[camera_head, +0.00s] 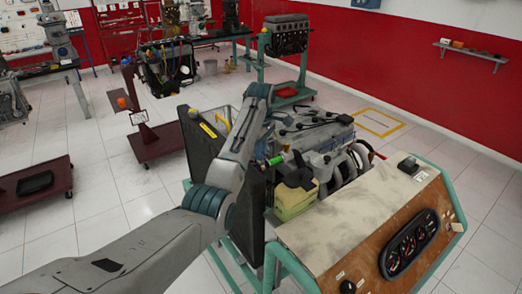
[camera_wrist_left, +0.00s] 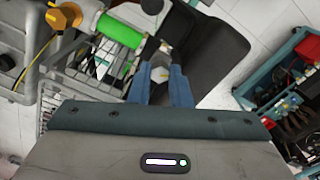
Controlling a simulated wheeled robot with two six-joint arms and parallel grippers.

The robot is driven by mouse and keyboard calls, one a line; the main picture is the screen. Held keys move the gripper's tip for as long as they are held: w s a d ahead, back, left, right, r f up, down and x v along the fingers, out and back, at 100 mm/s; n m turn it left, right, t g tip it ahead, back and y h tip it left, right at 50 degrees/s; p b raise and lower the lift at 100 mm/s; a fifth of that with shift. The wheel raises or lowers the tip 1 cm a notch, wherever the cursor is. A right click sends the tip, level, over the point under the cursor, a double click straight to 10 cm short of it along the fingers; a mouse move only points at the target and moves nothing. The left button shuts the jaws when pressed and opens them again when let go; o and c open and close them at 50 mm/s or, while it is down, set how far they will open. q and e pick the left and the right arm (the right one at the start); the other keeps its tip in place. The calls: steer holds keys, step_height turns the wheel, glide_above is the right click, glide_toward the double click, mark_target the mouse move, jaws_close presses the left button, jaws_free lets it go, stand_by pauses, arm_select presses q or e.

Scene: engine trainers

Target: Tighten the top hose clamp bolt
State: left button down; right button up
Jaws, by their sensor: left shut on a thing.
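My left gripper (camera_wrist_left: 160,80) shows in the left wrist view with its two blue fingers closed on a small pale hexagonal head, the hose clamp bolt (camera_wrist_left: 159,73). Grey metal shows just beyond the bolt; the clamp itself is not clear. A bright green cylinder (camera_wrist_left: 118,30) lies just left of the fingers. In the head view my left arm reaches over the front of the engine trainer, and its fingers cannot be made out there. The green cylinder (camera_head: 276,160) also shows there, beside the engine (camera_head: 325,135). My right gripper is not in view.
A dark upright panel (camera_head: 200,145) stands left of my arm. The wooden console (camera_head: 340,225) with gauges fills the front right. A black panel (camera_wrist_left: 215,50) is right of the fingers in the wrist view. A red cart (camera_head: 158,145) stands left; tiled floor is clear between.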

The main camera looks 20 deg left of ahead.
arm_select(q)
steer(key=m, duration=0.3)
steer(key=shift+m, duration=0.3)
steer(key=m, duration=0.3)
steer(key=shift+m, duration=0.3)
steer(key=m, duration=0.6)
steer(key=shift+r, duration=0.1)
steer(key=m, duration=0.9)
steer(key=shift+m, duration=0.4)
steer(key=c, duration=1.3)
jaws_free()
steer(key=shift+c, duration=0.2)
